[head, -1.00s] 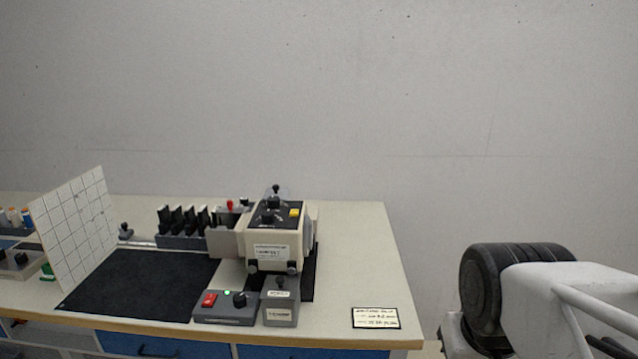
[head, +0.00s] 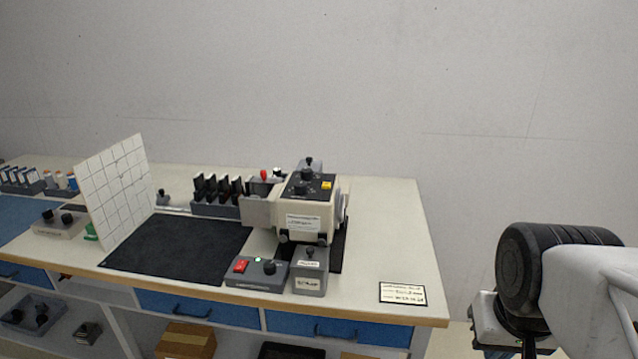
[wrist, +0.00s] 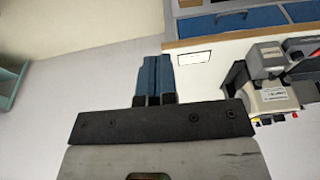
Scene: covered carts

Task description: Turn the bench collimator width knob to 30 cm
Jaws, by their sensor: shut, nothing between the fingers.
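The bench collimator (head: 305,222) is a cream box with a dark top, standing near the right end of the bench in the head view. Black knobs (head: 303,188) and a yellow button (head: 326,185) sit on its top. Which knob sets the width, and its setting, are too small to read. It also shows at the right of the wrist view (wrist: 272,97), seen inverted. My gripper (wrist: 153,60), with blue fingers, is shut and empty in the wrist view, well apart from the collimator. In the head view, my arm is at the right, clear of the bench.
A grey box with a red switch and black knob (head: 257,275) and a small grey box (head: 311,272) stand before the collimator. A label card (head: 402,293) lies at the bench's right. A gridded panel (head: 115,192) stands left of the black mat (head: 175,250).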

